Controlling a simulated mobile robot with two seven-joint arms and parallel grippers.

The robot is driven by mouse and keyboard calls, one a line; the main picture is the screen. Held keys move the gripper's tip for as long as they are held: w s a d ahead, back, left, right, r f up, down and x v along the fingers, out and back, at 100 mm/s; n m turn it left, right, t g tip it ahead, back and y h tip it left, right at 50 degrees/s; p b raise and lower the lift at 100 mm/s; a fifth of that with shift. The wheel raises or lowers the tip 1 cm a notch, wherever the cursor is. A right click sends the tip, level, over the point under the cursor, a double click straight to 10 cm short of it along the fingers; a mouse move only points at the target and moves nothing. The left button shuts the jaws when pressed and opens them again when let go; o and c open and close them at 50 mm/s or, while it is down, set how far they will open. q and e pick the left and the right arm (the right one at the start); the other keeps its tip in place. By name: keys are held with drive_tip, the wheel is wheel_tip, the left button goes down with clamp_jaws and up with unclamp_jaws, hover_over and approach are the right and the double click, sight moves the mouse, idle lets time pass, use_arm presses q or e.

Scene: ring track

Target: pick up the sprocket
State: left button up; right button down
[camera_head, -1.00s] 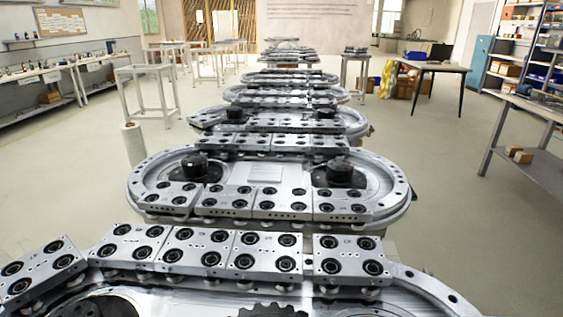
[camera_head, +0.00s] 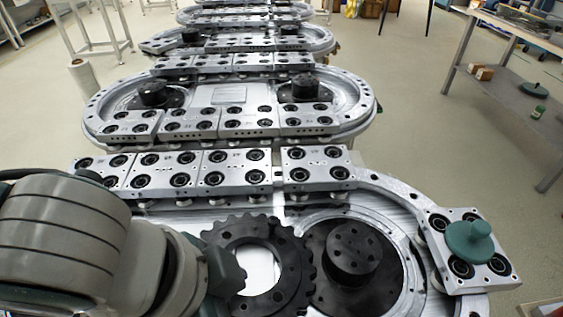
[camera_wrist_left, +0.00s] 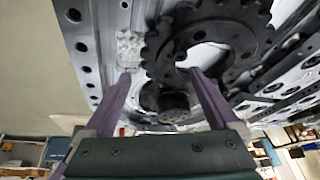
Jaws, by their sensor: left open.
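The sprocket (camera_head: 292,262) is a black toothed ring with a large centre hole. It lies on the nearest ring track, left of a black round hub (camera_head: 354,250). My left arm comes in from the lower left, and its dark gripper (camera_head: 226,272) covers the sprocket's left edge in the head view. In the left wrist view the sprocket (camera_wrist_left: 165,48) fills the upper middle. The open purple fingers of my left gripper (camera_wrist_left: 159,78) stand apart below and in front of it, with nothing held between them. My right gripper is not in view.
A row of square carriage plates (camera_head: 232,168) runs along the track behind the sprocket. Another plate (camera_head: 438,215) at the right carries a green knob (camera_head: 470,240). More ring tracks (camera_head: 366,105) stretch away behind. A metal shelf table (camera_head: 500,95) stands at right.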

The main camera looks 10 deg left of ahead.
sight(264, 312)
use_arm(q)
drive_tip(key=x, duration=0.4)
drive_tip(key=shift+d+f+b, duration=0.1)
drive_tip(key=shift+f+b, duration=0.2)
drive_tip(key=shift+b, duration=0.1)
clamp_jaws()
idle(0.4)
drive_tip(key=shift+w+r, duration=0.1)
drive_tip(key=shift+r, duration=0.05)
